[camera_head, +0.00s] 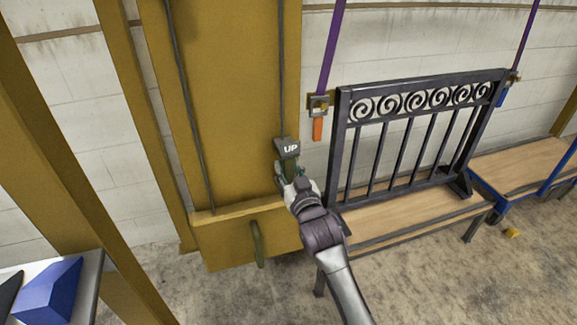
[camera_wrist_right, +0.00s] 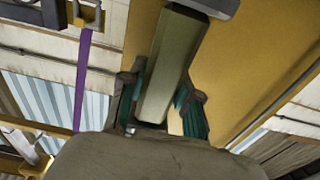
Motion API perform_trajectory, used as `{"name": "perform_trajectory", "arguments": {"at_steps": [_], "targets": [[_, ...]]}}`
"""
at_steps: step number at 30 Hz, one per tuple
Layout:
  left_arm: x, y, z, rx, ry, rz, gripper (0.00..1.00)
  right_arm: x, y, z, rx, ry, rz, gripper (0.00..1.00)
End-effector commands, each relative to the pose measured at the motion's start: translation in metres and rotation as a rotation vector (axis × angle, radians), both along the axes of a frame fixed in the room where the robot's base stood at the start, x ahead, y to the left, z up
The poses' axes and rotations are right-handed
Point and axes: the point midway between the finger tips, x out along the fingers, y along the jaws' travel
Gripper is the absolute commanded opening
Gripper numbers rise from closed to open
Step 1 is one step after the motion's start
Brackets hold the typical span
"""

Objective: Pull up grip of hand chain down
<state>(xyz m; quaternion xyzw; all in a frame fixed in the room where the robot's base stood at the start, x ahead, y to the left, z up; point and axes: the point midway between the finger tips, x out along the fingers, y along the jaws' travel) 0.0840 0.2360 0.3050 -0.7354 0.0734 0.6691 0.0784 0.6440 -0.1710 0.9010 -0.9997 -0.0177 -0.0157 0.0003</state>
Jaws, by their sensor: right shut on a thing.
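The up grip (camera_head: 289,147) hangs on the right dark hand chain (camera_head: 282,70) in front of a mustard-yellow panel. Its dark block reads "UP". My right gripper (camera_head: 288,176) reaches it from below right and is shut on its lower part, just under the label. In the right wrist view the olive-green grip bar (camera_wrist_right: 172,65) stands between the two fingers of my right gripper (camera_wrist_right: 163,95). A second green handle (camera_head: 257,243) hangs lower, in front of the yellow ledge. My left gripper is not in view.
The yellow panel (camera_head: 230,100) has a ledge (camera_head: 235,211) across its lower part. A second dark chain (camera_head: 190,105) runs down its left side. A wooden bench with a black scroll gate (camera_head: 415,130) stands close right of my arm. A blue wedge (camera_head: 50,290) sits lower left.

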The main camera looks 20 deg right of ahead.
Motion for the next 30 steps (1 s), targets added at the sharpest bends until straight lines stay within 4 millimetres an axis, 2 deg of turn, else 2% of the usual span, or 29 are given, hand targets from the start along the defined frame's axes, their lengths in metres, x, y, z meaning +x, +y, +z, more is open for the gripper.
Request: {"name": "perform_trajectory", "arguments": {"at_steps": [1, 6, 7, 11, 22, 26, 30], "targets": [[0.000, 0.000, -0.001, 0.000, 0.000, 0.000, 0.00, -0.002, 0.002, -0.020, 0.000, 0.045, 0.001, 0.00], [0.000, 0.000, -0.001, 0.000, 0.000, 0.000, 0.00, -0.002, 0.002, -0.020, 0.000, 0.045, 0.001, 0.00], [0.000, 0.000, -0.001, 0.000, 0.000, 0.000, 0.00, -0.002, 0.002, -0.020, 0.000, 0.046, 0.001, 0.37], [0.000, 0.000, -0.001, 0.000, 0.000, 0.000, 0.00, -0.002, 0.001, -0.018, 0.000, 0.040, 0.001, 0.58], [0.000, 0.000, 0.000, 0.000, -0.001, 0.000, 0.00, -0.006, 0.000, -0.014, -0.001, 0.032, -0.001, 0.58], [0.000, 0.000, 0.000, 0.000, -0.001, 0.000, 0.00, -0.023, 0.000, -0.014, 0.000, 0.031, 0.000, 0.58], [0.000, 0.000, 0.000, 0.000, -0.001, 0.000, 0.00, -0.053, -0.001, -0.015, 0.000, 0.034, 0.000, 0.58]]}}
